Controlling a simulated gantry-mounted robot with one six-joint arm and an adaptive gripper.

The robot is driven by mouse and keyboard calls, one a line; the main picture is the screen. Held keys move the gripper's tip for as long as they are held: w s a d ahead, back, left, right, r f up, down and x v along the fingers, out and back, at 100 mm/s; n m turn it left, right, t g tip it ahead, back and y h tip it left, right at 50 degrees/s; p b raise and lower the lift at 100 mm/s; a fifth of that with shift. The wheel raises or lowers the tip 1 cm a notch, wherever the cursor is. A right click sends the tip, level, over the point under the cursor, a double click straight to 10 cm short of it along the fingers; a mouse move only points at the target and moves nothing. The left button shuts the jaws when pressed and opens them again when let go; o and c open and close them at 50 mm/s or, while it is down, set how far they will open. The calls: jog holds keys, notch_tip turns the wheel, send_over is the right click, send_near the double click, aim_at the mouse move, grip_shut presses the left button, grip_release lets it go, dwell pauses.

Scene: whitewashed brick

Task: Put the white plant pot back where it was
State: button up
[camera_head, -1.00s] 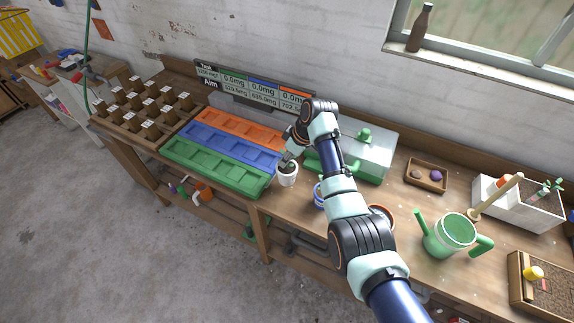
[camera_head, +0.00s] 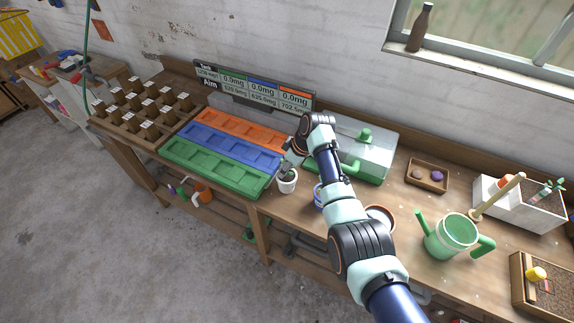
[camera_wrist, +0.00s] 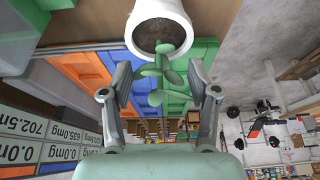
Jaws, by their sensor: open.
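The white plant pot (camera_head: 287,185) stands upright on the bench, just right of the green tray's right end. In the wrist view the pot (camera_wrist: 172,10) is at the top, with dark soil and a small green plant (camera_wrist: 160,72) inside. My gripper (camera_head: 287,170) is directly at the pot's top in the head view. In the wrist view my gripper (camera_wrist: 160,80) is open, its fingers apart on either side of the plant's leaves, beyond the pot's rim. The fingers do not appear to touch the pot.
Green (camera_head: 214,169), blue (camera_head: 228,147) and orange (camera_head: 240,129) trays lie to the left. A blue-rimmed pot (camera_head: 319,196) and a terracotta pot (camera_head: 381,218) sit to the right, partly behind my arm. A green watering can (camera_head: 452,236) stands further right.

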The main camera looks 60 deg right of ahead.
jog(key=shift+r, duration=0.3)
jog(key=p+v, duration=0.2)
jog(key=v, duration=0.9)
jog(key=shift+s+r, duration=0.25)
jog(key=shift+r, duration=0.05)
